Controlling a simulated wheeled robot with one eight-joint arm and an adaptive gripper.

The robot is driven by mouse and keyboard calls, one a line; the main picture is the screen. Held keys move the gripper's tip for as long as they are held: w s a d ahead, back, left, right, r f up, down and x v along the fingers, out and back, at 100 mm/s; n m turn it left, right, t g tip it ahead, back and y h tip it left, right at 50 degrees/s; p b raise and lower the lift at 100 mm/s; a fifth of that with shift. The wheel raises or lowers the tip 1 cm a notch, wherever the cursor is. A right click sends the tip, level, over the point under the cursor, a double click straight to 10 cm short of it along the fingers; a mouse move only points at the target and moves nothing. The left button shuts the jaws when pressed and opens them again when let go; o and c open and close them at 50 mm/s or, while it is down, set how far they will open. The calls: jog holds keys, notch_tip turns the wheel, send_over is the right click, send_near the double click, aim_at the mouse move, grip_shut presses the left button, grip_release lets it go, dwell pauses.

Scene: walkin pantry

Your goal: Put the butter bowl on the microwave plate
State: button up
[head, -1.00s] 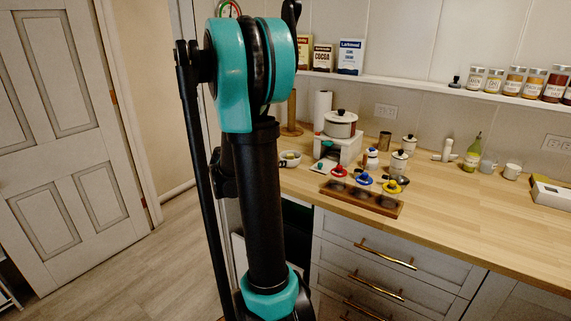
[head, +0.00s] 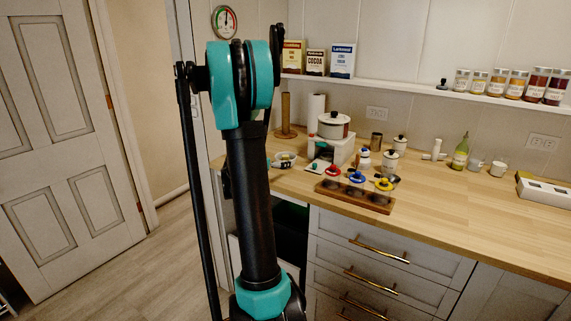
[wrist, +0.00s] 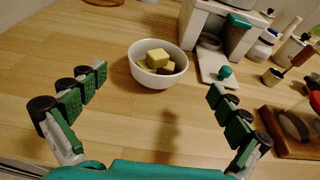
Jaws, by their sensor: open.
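In the head view the bowl (head: 285,163) is at the counter's left end, partly hidden by my arm. My gripper (wrist: 160,88) is open and empty, its fingers wide apart on either side and short of the bowl, not touching it. A small white microwave-like box (wrist: 207,16) with an open front stands right of the bowl. A grey round piece, perhaps the plate (wrist: 210,41), shows in its opening. A white flap with a green knob (wrist: 224,71) lies in front.
A lidded pot (head: 333,126) stands on the box. Right of it are a wooden tray (head: 354,196), coloured knobbed lids and several jars. The counter (head: 470,215) is clear at the front right. A shelf (head: 420,92) with boxes and jars runs above.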

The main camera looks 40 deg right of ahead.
aim_at(283, 157)
jog(key=shift+x, duration=2.8)
jog(key=shift+w+r, duration=0.1)
jog(key=c, duration=1.5)
jog(key=shift+r, duration=0.15)
jog(key=shift+c, duration=0.7)
notch_tip(283, 157, up, 20)
jog(key=shift+f, duration=0.1)
jog(key=shift+c, duration=0.2)
jog(key=w+a+f+n+t+y, duration=0.25)
jog(key=w+a+f, duration=0.35)
jog(key=a, duration=0.5)
jog(key=w+a+f+n+t+y, duration=0.2)
jog(key=w+a+f+n+t, duration=0.1)
jog(key=a+f, duration=0.7)
jog(key=s+a+f+n+t+y, duration=0.1)
jog(key=a+f, duration=0.3)
jog(key=a, duration=0.6)
jog(key=s+a+f+n+t+y, duration=0.1)
jog(key=a+f+n+y, duration=0.2)
jog(key=a, duration=0.8)
jog(key=shift+s+f+t+y, duration=0.35)
jog(key=shift+s+f, duration=0.05)
